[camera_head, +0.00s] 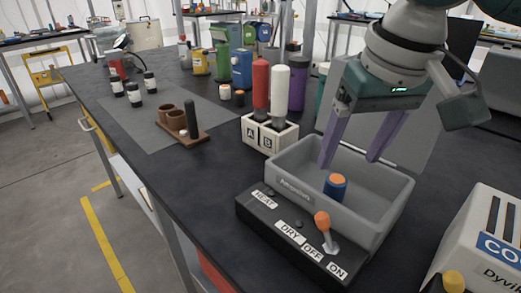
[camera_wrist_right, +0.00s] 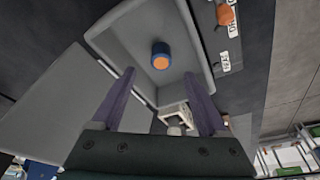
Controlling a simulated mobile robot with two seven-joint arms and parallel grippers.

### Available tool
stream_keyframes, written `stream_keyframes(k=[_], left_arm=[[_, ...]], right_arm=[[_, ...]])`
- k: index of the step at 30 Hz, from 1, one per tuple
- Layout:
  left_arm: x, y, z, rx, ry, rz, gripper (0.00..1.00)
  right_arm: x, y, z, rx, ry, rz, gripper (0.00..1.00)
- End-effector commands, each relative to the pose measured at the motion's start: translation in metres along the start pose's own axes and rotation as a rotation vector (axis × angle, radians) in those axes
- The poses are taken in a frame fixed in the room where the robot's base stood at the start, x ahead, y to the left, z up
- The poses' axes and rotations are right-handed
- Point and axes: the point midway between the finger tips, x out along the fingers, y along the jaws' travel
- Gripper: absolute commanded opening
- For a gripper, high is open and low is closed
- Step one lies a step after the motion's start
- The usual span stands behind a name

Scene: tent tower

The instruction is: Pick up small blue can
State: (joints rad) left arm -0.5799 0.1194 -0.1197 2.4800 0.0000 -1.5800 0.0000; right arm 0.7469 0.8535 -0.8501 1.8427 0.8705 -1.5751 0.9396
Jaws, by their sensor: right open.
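The small blue can (camera_head: 336,187) with an orange top stands inside a grey bin (camera_head: 290,196) on the dark table. It also shows in the right wrist view (camera_wrist_right: 161,54), near the middle of the bin floor. My right gripper (camera_head: 348,158) has two purple fingers spread apart and empty. It hangs over the bin, above the can and apart from it. In the right wrist view the fingers (camera_wrist_right: 162,88) are wide apart, with the can seen beyond their tips. My left gripper is not in view.
A black control box (camera_head: 290,238) with an orange-tipped lever (camera_head: 323,222) fronts the bin. A white A/B holder (camera_head: 270,136) with red and white bottles stands behind left. A white-grey machine (camera_head: 480,245) is at right.

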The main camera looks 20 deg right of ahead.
Motion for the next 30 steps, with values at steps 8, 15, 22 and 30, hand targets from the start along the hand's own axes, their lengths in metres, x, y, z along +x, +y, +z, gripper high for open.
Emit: stream_keyframes(k=[8,15,22,30], left_arm=[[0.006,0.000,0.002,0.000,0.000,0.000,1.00],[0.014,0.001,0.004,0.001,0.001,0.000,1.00],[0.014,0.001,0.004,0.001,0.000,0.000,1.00],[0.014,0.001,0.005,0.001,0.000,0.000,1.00]], right_arm=[[0.031,-0.001,0.001,-0.001,-0.001,-0.001,0.77],[0.068,-0.002,0.001,-0.002,0.000,0.001,0.77],[0.075,-0.002,0.000,-0.004,0.002,-0.001,0.77],[0.074,-0.002,0.000,-0.004,0.002,-0.001,0.56]])
